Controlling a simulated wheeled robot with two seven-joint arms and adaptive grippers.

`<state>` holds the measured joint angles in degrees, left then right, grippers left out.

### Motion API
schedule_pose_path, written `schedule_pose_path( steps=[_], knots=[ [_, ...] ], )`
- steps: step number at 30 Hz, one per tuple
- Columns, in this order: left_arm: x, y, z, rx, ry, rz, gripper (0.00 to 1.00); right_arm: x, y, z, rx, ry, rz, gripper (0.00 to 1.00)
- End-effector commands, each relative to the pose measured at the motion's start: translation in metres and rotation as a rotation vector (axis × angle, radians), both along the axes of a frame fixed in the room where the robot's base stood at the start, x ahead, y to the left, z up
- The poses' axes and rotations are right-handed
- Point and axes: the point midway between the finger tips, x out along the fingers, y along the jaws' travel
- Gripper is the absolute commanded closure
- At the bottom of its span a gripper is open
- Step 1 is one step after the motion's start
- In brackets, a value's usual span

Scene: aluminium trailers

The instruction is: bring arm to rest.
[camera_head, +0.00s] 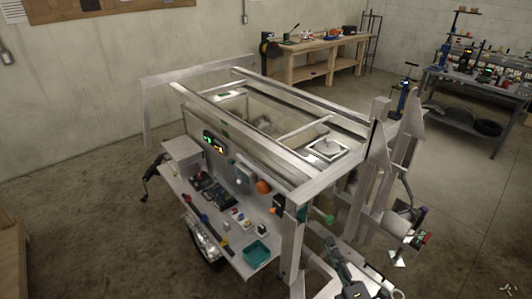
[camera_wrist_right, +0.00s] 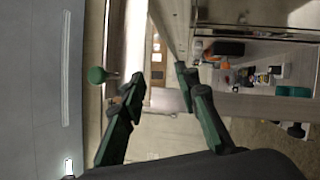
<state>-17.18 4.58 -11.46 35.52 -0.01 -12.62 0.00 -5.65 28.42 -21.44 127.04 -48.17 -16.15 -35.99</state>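My right gripper (camera_head: 358,270) shows at the bottom of the head view, low in front of the trailer frame's near right corner. In the right wrist view its two dark green fingers (camera_wrist_right: 160,78) are spread apart, with nothing between them. My left arm and left gripper are not in view.
The aluminium trailer frame (camera_head: 262,152) fills the middle. Its side shelf (camera_head: 222,228) holds tools and a teal bin (camera_head: 257,253). Upright ramps (camera_head: 372,175) stand at its right end. A wooden workbench (camera_head: 312,62) stands behind.

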Motion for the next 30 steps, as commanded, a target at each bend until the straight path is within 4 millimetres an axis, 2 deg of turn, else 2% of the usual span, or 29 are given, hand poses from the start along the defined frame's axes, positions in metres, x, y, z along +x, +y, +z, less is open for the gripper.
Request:
schedule_pose_path(
  steps=[1,3,5,6,8,12,15,18,24,30],
  knots=[
    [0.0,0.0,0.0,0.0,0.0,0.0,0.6,0.0,-0.031,-0.018,0.129,0.093,-0.085,0.71],
    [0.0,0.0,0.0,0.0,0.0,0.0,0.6,-0.005,-0.072,-0.048,0.306,0.22,-0.204,0.71],
    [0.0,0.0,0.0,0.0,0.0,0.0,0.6,-0.014,-0.103,-0.078,0.449,0.327,-0.303,0.71],
    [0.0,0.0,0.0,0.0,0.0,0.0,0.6,-0.024,-0.12,-0.1,0.54,0.396,-0.37,0.71],
    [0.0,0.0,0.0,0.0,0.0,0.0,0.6,-0.042,-0.143,-0.133,0.671,0.496,-0.468,0.71],
    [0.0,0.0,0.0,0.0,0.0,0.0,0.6,-0.1,-0.176,-0.208,0.95,0.72,-0.693,0.71],
    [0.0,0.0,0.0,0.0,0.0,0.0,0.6,-0.144,-0.183,-0.249,1.101,0.851,-0.832,0.71],
    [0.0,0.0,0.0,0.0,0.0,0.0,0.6,-0.18,-0.183,-0.276,1.208,0.951,-0.937,0.71],
    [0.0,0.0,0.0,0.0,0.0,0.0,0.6,-0.242,-0.174,-0.311,1.357,1.103,-1.106,0.71],
    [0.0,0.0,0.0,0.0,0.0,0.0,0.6,-0.297,-0.16,-0.331,1.468,1.233,-1.253,0.71]
  ],
)
